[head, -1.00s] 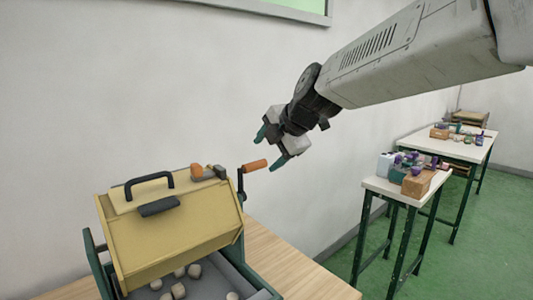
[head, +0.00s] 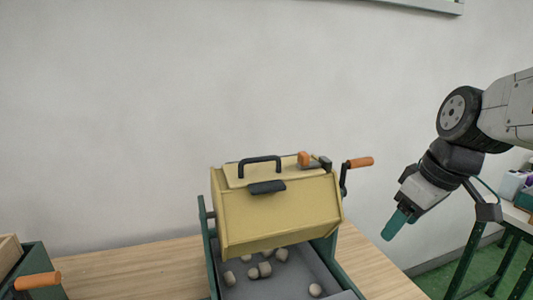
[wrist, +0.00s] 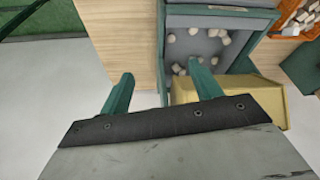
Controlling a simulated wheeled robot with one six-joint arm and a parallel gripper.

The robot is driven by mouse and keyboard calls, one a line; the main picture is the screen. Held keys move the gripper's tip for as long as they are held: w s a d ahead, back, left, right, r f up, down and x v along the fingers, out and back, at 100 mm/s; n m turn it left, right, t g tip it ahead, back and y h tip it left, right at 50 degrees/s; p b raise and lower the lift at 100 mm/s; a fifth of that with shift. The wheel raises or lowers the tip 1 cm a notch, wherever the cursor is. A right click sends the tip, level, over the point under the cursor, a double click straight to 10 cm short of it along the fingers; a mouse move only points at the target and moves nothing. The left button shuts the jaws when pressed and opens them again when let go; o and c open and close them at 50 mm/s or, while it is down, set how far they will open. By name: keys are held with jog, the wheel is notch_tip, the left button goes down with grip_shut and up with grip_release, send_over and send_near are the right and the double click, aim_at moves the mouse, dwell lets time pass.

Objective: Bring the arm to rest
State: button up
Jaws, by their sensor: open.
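My gripper (head: 398,224) hangs at the right in the head view, pointing down and to the left, in the air beside the table. In the wrist view my gripper (wrist: 158,88) shows two green fingers spread apart with nothing between them. In the head view, the yellow box (head: 280,212) with a black handle sits tilted in a green frame to the left of my gripper, clear of it. An orange-handled crank (head: 358,163) sticks out at the frame's right side.
Several pale round pieces (head: 265,269) lie in the grey tray (head: 290,288) below the box. The wooden table (head: 375,270) has bare room at its right. A second orange handle (head: 38,281) shows at the lower left. A white-topped bench (head: 515,214) stands at the right edge.

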jog(key=s+f+m+g+h, duration=0.1)
jog(key=s+m, duration=0.2)
jog(key=s, duration=0.4)
jog(key=s+d+f+m+h, duration=0.1)
jog(key=s+f+m, duration=0.1)
jog(key=s, duration=0.6)
jog(key=shift+s+d+f+m+g, duration=0.2)
jog(key=shift+d+m+g, duration=0.15)
jog(key=shift+m, duration=0.35)
